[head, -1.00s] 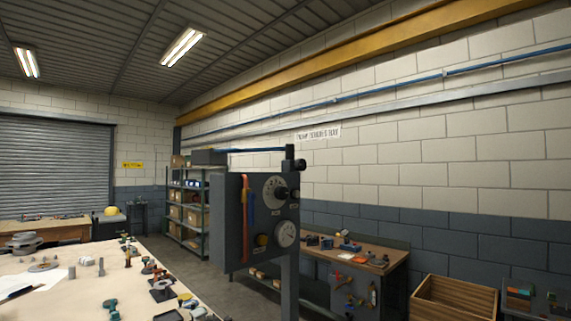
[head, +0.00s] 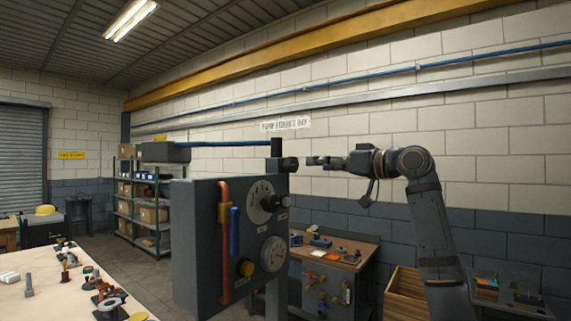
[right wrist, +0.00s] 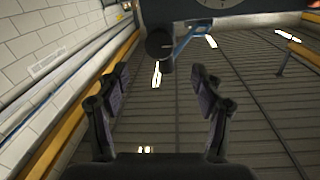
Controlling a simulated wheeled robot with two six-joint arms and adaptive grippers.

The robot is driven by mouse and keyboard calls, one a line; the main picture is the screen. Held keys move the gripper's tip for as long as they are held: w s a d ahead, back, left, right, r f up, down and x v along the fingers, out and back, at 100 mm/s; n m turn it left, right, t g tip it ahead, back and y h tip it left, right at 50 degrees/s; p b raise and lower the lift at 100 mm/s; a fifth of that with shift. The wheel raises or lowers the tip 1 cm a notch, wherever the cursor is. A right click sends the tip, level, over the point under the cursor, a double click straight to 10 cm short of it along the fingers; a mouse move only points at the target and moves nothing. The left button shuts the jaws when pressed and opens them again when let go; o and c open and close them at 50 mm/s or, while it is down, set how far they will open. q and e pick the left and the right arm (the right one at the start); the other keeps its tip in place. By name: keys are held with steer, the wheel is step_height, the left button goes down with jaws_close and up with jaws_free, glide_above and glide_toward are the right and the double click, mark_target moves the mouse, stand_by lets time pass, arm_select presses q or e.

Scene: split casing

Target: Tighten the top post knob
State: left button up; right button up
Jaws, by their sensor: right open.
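The top post knob (head: 290,164) is a dark round knob on the side of the post, near its top, above the grey panel box (head: 200,235). My right gripper (head: 314,160) reaches in from the right at about knob height. It is open and empty, with a small gap between its fingertips and the knob. In the right wrist view the knob lies ahead, between and beyond the open fingers (right wrist: 160,82). My left gripper is not in view.
The panel has an upper dial (head: 262,196), a lower dial (head: 273,254), a yellow button (head: 247,267) and red and blue tubes. A blue bar (head: 225,143) runs left from the post to a grey block (head: 165,152). A workbench (head: 335,255) stands behind on the right.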

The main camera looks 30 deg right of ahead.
mark_target(295, 164)
steer(key=p+x, duration=0.1)
steer(key=x, duration=0.1)
steer(key=r+p+x, duration=0.1)
steer(key=p+x, duration=0.1)
steer(key=shift+a, duration=0.15)
steer(key=p+x, duration=0.1)
steer(key=x, duration=0.1)
steer(key=p+x, duration=0.1)
steer(key=x, duration=0.1)
steer(key=f+p+x, duration=0.1)
steer(key=x, duration=0.1)
steer(key=shift+w, duration=0.1)
steer(key=shift+c, duration=1.7)
steer(key=c, duration=0.8)
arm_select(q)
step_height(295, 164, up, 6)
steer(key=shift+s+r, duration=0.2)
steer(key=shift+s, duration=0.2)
